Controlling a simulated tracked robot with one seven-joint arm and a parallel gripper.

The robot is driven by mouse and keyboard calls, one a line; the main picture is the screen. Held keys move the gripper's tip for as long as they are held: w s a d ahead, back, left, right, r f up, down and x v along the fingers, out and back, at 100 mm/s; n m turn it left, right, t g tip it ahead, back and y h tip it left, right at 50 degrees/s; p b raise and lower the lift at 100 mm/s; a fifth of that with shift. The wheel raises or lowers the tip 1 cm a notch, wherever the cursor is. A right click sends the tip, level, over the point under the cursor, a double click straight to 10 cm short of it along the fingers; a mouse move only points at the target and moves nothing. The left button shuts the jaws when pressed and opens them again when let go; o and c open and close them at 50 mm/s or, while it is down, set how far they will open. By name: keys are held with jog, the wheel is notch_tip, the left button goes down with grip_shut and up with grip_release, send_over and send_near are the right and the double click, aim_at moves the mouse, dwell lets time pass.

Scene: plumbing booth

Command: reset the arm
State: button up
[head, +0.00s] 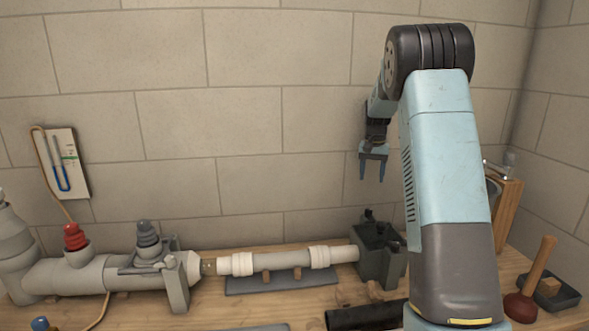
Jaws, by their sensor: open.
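My gripper (373,168) hangs in the air above the back right of the bench, pointing down. Its two fingers are apart with nothing between them. It is clear of the dark grey bin-like fixture (376,253) below it. My arm rises in the right half of the head view and bends over at a dark joint at the top. It hides part of the bench behind it.
Grey pipework (65,274) with a red cap (75,237) runs along the bench (220,308). A white pipe (290,260) lies over a dark pad. A black cylinder (365,316), a plunger (530,285) and a wall gauge (66,162) also show. Air around the gripper is free.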

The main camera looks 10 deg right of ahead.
jog(key=s+a+r+n+t, duration=0.1)
jog(key=s+a+r+t, duration=0.1)
jog(key=s+a+r, duration=0.6)
jog(key=s+a+r+n+t, duration=0.1)
jog(key=s+a+r+n, duration=0.15)
jog(key=s+r, duration=0.7)
jog(key=s+a+f+t, duration=0.1)
jog(key=s+a+f, duration=0.1)
jog(key=s, duration=0.6)
jog(key=s+a+f+n+t, duration=0.1)
jog(key=s+a+f, duration=0.1)
jog(key=s, duration=0.7)
jog(key=s+a+f+n, duration=0.1)
jog(key=s+a+f, duration=0.1)
jog(key=s, duration=0.6)
jog(key=shift+s+a+f+t, duration=0.15)
jog(key=shift+a+t, duration=0.1)
jog(key=shift+t, duration=0.15)
jog(key=shift+s+f, duration=0.25)
jog(key=shift+s, duration=0.15)
jog(key=shift+c, duration=0.2)
